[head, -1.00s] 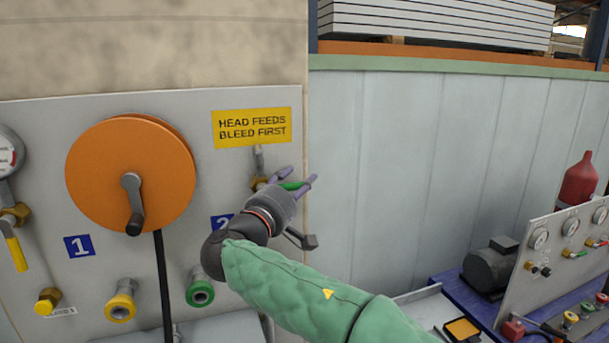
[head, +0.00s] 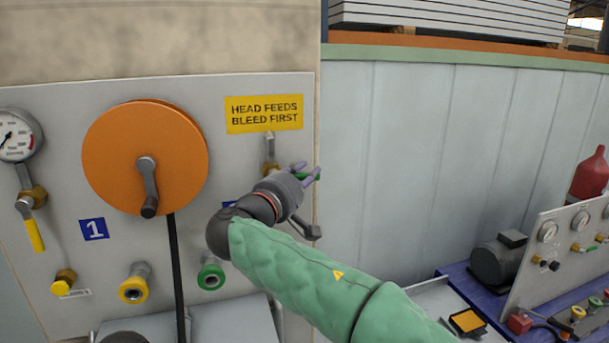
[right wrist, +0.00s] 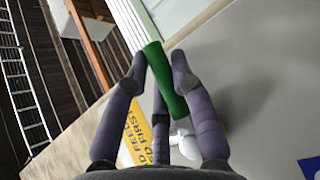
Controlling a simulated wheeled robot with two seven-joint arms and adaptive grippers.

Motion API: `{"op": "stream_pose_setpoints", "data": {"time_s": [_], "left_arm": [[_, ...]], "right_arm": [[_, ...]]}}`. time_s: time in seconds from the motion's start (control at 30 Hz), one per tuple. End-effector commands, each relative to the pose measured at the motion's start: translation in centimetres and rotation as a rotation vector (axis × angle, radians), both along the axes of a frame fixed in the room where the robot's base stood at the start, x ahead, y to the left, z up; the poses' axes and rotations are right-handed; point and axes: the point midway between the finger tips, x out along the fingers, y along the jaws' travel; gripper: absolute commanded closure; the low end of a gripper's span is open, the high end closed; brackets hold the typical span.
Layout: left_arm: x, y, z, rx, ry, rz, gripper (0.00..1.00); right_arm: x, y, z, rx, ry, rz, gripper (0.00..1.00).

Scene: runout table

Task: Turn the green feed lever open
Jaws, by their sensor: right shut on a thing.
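The green feed lever (head: 300,176) is on the panel's right side, below the yellow sign, beside a brass valve body (head: 270,168). It points right, roughly level, and is mostly covered by my fingers in the head view. My right gripper (head: 312,173) is shut on it. In the right wrist view, the green lever (right wrist: 166,80) runs between the purple fingers of the gripper (right wrist: 158,72), and its upper end sticks out past them. My left gripper is not in view.
The grey panel holds an orange reel (head: 145,157) with a crank, a yellow-handled valve (head: 34,233), a gauge (head: 17,136) and hose ports, including a green-ringed one (head: 211,274). A pale wall (head: 400,150) stands to the right. A blue bench (head: 470,290) holds a motor and gauges.

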Motion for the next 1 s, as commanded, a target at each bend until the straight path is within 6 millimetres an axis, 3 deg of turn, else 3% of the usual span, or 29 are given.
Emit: {"op": "stream_pose_setpoints", "data": {"time_s": [0.37,1.0], "left_arm": [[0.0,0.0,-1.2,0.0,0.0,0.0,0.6],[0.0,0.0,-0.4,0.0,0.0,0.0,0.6]], "right_arm": [[-0.1,0.2,-1.9,0.321,0.095,0.0,1.0],[-0.8,2.5,-4.9,0.898,0.286,-0.001,1.0]]}}
